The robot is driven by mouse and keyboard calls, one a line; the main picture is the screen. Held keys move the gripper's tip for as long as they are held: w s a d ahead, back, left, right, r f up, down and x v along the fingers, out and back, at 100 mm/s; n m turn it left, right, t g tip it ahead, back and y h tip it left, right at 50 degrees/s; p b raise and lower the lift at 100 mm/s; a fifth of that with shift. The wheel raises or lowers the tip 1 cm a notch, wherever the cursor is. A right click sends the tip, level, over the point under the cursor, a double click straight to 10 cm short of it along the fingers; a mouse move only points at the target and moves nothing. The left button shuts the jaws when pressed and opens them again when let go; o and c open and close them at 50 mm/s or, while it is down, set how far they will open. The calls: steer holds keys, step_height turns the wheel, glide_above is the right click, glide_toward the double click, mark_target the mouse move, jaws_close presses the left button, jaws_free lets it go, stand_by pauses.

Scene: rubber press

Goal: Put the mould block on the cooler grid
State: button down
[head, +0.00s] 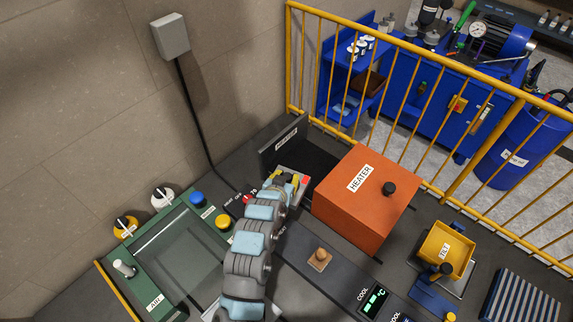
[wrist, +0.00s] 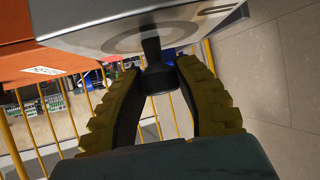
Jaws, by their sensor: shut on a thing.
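The mould block (wrist: 150,32) is a grey metal block with a ring mark, at the top of the wrist view. My gripper (wrist: 155,75) has its yellow fingers closed on the black knob that joins the block. In the head view my gripper (head: 288,181) is beside the left side of the orange heater, and it and my arm hide most of the block. The cooler grid (head: 522,298) appears as a blue and grey striped, ribbed surface at the lower right of the head view, apart from my gripper.
The orange heater (head: 365,200) stands between my gripper and the grid. A dark upright heater panel (head: 285,140) is behind my gripper. A yellow tilt box (head: 446,250) and the cool display (head: 374,300) lie towards the grid. A yellow railing (head: 420,55) runs behind.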

steer(key=s+r+n+y, duration=0.3)
steer(key=s, duration=0.5)
steer(key=shift+r+t+y, duration=0.2)
steer(key=shift+t+y, duration=0.1)
steer(key=shift+t, duration=0.1)
steer(key=shift+d, duration=0.1)
steer(key=shift+s+d, duration=0.1)
